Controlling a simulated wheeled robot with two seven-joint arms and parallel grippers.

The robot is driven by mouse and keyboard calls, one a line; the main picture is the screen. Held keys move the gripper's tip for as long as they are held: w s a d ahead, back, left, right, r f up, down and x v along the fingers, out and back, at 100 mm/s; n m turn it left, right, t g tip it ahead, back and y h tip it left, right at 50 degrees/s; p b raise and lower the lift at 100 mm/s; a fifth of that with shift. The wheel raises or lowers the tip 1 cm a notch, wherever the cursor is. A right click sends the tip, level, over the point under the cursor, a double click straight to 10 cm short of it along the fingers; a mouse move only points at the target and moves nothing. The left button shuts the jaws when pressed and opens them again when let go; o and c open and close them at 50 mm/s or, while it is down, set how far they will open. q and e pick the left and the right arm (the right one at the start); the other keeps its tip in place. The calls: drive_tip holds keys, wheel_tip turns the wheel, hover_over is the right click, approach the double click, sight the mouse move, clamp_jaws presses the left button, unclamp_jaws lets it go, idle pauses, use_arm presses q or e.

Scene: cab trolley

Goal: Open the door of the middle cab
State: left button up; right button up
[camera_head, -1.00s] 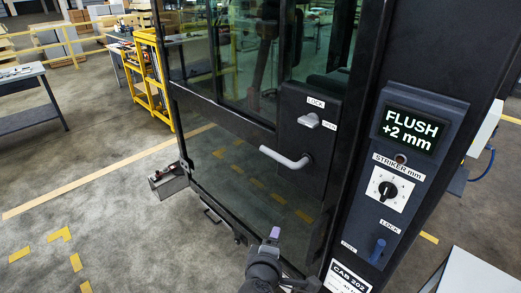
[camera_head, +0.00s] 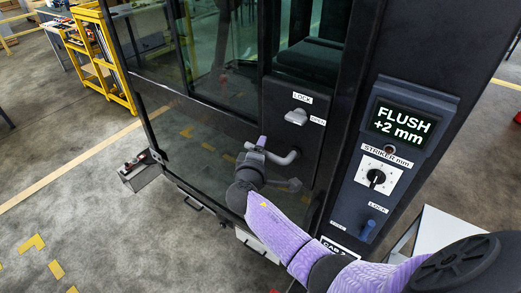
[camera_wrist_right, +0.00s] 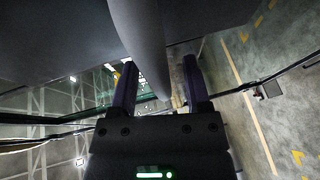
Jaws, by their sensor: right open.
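The dark, glazed cab door (camera_head: 200,115) is shut in its frame. Its grey lever handle (camera_head: 288,157) sits on a dark lock plate, below a small grey latch knob (camera_head: 296,116) near labels LOCK and OPEN. My right gripper (camera_head: 258,146) is at the free left end of the lever, hiding part of it. In the right wrist view its two fingers (camera_wrist_right: 160,85) are apart, with the grey handle bar (camera_wrist_right: 147,45) running between them. Contact with the bar cannot be told. My left gripper is not in view.
Right of the door, a panel (camera_head: 385,165) reads FLUSH +2 mm, with a striker dial (camera_head: 376,177) and a blue lock lever (camera_head: 367,230). A grey box (camera_head: 140,172) sticks out at the door's lower left.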

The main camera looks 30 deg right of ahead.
clamp_jaws()
drive_tip(key=shift+f, duration=0.1)
idle(1.3)
